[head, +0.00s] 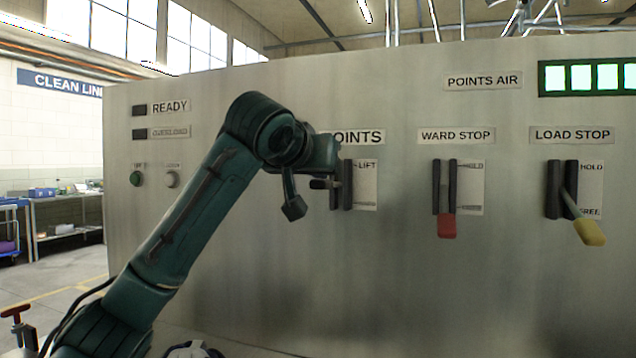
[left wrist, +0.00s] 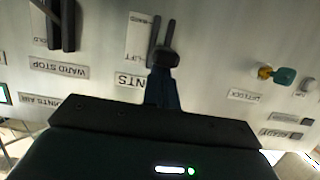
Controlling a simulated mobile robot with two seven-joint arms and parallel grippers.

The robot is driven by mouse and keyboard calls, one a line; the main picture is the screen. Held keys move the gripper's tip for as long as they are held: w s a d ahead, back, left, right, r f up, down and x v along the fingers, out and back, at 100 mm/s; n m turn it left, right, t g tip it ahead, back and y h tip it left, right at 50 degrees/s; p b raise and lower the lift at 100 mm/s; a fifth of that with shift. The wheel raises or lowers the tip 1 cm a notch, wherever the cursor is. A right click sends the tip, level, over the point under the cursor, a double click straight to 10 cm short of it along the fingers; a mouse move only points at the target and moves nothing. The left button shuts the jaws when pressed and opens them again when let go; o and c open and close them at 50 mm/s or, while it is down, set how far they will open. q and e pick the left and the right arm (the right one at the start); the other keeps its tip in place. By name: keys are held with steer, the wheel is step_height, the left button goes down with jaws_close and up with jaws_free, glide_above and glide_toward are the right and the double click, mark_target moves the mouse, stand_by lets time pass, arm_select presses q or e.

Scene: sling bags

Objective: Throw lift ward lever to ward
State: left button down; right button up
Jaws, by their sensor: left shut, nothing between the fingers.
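The lift/ward lever has a dark handle (head: 320,184) beside two black slot rails (head: 347,184) under the partly covered POINTS sign. Its plate (head: 366,185) reads LIFT at the top; the bottom word is too small to read. My left gripper (head: 328,163) is at the upper left of these rails, partly hidden by its own wrist. In the left wrist view, upside down, the shut left fingers (left wrist: 162,80) point at the dark handle (left wrist: 166,58) between the rails. Whether they touch it I cannot tell. My right gripper is not in view.
To the right on the same panel are the WARD STOP lever with a red handle (head: 447,225) and the LOAD STOP lever with a yellow handle (head: 589,232), both handles low. The panel's lower part is bare.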

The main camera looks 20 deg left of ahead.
arm_select(q)
step_height(320, 180, down, 8)
steer(key=t+b, duration=0.4)
steer(key=b, duration=0.4)
steer(key=shift+w+f+b, duration=0.2)
steer(key=shift+b, duration=0.2)
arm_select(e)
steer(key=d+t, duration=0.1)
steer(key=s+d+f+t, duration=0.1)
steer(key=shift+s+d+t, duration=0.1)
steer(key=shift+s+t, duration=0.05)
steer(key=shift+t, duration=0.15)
